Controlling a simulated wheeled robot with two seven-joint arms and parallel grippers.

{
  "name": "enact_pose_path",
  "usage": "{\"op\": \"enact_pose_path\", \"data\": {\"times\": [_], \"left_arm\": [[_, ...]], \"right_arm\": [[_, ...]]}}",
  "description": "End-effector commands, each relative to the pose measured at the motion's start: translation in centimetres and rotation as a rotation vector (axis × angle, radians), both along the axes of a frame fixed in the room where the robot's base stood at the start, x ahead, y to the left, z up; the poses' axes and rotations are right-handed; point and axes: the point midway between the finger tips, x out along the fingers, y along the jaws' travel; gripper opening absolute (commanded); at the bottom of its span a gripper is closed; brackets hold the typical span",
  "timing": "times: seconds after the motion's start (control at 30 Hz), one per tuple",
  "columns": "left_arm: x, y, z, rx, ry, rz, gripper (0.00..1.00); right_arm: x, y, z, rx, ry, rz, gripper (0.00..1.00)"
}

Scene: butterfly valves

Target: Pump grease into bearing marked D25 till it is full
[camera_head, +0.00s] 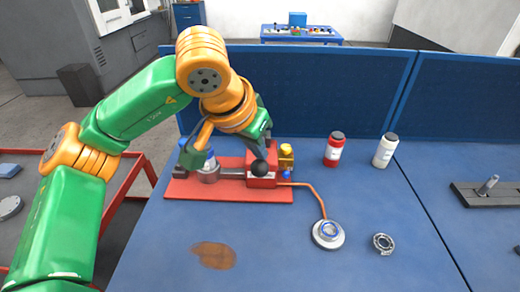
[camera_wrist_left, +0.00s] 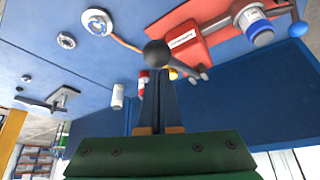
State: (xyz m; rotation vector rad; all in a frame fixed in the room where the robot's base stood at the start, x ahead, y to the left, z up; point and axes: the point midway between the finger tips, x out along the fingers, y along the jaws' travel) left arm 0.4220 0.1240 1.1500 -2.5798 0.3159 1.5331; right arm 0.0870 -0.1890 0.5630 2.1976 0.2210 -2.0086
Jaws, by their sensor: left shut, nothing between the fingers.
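The grease pump, with a red block (camera_head: 262,181), stands on a red base plate (camera_head: 230,192); it also shows in the wrist view (camera_wrist_left: 187,38). Its black ball knob (camera_head: 258,168) is at the tips of my left gripper (camera_head: 260,151), also in the wrist view (camera_wrist_left: 157,70). The left fingers are shut with nothing between them; whether they touch the knob is unclear. An orange hose (camera_head: 314,192) runs to a round grey holder (camera_head: 328,240) bearing a ring with blue inside. A loose bearing (camera_head: 383,243) lies to its right. No D25 mark is readable. My right gripper is not in view.
A red bottle (camera_head: 334,149) and a white bottle (camera_head: 385,150) stand behind the hose. A brown stain (camera_head: 214,255) marks the blue table at front left. A dark plate with a lever (camera_head: 488,189) is at the right. Blue panels (camera_head: 310,92) close off the back.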

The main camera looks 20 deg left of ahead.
Motion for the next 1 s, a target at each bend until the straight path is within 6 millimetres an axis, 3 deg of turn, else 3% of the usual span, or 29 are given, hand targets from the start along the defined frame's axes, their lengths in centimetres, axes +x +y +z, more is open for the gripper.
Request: {"op": "enact_pose_path", "data": {"times": [0.5, 0.9, 1.0], "left_arm": [[0.0, 0.0, 0.1, 0.001, 0.003, -0.001, 0.0], [0.0, 0.0, 6.3, 0.0, 0.002, 0.0, 0.0], [0.0, 0.0, 6.2, 0.0, 0.002, 0.0, 0.0]], "right_arm": [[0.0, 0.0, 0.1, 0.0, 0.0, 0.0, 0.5], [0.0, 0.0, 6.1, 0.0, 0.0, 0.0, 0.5], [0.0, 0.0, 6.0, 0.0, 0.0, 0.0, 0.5]]}}
